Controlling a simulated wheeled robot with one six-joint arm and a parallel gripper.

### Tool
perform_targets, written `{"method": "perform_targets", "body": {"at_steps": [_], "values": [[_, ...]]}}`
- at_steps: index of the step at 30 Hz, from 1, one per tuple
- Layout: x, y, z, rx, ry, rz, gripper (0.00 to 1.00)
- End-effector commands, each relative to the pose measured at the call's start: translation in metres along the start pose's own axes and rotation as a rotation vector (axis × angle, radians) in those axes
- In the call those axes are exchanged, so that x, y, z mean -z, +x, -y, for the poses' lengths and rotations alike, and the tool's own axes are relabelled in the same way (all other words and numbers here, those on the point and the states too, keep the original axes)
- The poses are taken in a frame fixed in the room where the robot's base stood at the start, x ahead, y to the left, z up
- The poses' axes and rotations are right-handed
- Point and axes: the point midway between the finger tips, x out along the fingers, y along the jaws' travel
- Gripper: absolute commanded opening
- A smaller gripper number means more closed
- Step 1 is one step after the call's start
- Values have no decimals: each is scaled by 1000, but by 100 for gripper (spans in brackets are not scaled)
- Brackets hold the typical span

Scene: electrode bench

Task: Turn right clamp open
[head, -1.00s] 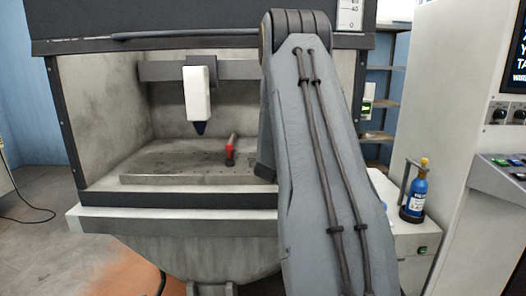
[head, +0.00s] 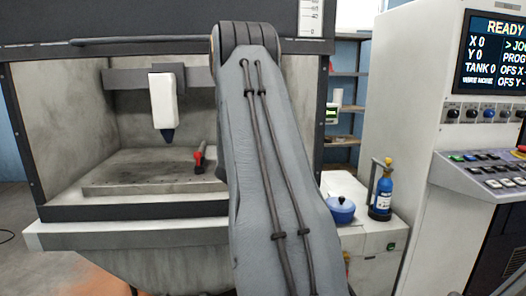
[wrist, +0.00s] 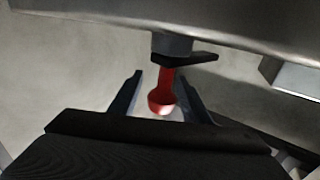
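In the wrist view, a red clamp handle (wrist: 162,95) hangs from a dark clamp base (wrist: 180,54) at a metal edge. My gripper (wrist: 163,92) is open, with one finger on each side of the handle; gaps show between handle and fingers. In the head view, a red-handled clamp (head: 200,156) stands on the metal work plate (head: 125,175) in the tank. My arm hides my gripper and the plate's right part there. I see no gripper at this clamp, so the one in the wrist view seems to be another, behind my arm.
A white machine head with a dark tip (head: 164,103) hangs above the plate. The tank's front rim (head: 130,212) runs below it. A blue pot (head: 341,211) and blue bottle (head: 382,195) stand to the right, beside the control console (head: 488,170).

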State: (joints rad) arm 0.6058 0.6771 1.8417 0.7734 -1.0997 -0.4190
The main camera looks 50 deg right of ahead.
Motion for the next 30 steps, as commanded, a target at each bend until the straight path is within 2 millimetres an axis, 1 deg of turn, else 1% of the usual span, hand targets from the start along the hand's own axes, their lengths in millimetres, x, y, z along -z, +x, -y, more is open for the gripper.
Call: {"method": "perform_targets", "body": {"at_steps": [8,11,18,21,25,30], "values": [[-1,-4,2,2,0,2,43],[-2,-13,2,4,-1,2,43],[-2,-52,2,4,0,3,43],[-1,-65,1,2,0,1,43],[-1,-76,1,2,0,2,43],[-1,-79,0,1,0,1,43]]}}
